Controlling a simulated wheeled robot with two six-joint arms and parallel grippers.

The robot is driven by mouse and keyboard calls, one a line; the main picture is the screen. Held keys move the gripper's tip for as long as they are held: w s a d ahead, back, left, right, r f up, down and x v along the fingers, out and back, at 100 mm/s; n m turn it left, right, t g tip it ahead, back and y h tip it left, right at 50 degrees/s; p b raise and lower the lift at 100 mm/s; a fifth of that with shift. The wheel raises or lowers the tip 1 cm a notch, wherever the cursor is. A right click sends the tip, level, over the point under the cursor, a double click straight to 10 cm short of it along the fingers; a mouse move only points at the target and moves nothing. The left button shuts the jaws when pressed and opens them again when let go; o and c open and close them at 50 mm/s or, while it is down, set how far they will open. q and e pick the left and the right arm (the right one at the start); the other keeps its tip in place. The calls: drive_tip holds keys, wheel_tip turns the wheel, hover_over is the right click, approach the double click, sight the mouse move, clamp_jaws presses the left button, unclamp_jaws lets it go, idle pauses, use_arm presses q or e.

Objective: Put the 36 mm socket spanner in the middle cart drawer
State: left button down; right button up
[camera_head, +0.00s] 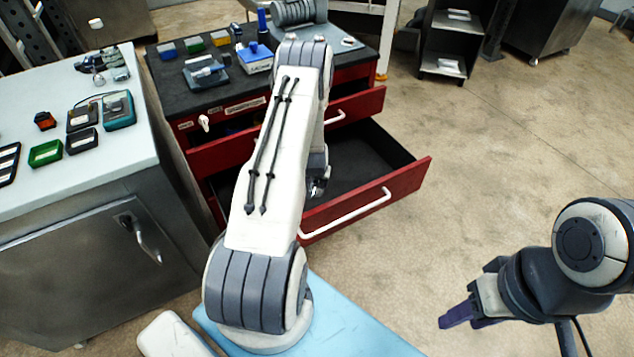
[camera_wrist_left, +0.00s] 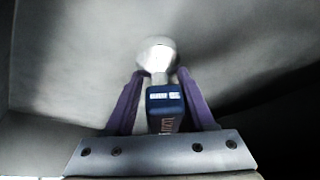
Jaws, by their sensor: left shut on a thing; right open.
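The socket spanner (camera_wrist_left: 165,105), with a dark blue labelled handle and a round shiny metal head, is between the purple fingers of my left gripper (camera_wrist_left: 158,76) in the left wrist view. The gripper is shut on it. In the head view my left gripper (camera_head: 318,187) is mostly hidden by my arm, at the opening of a pulled-out red drawer (camera_head: 408,186) with a dark floor. I cannot tell whether the spanner touches that floor. A second red drawer (camera_head: 362,106) above it is also partly out. My right gripper (camera_head: 462,318) is open and empty, over the floor.
The cart's dark top (camera_head: 165,78) carries small bins, a blue-and-white box (camera_head: 256,60) and other items. A pale workbench (camera_head: 55,85) at the left holds meters and a green tray (camera_head: 45,153). A dark shelf unit (camera_head: 450,40) stands behind. Floor at the right is clear.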

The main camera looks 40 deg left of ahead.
use_arm(q)
drive_tip(key=shift+c, duration=1.3)
unclamp_jaws()
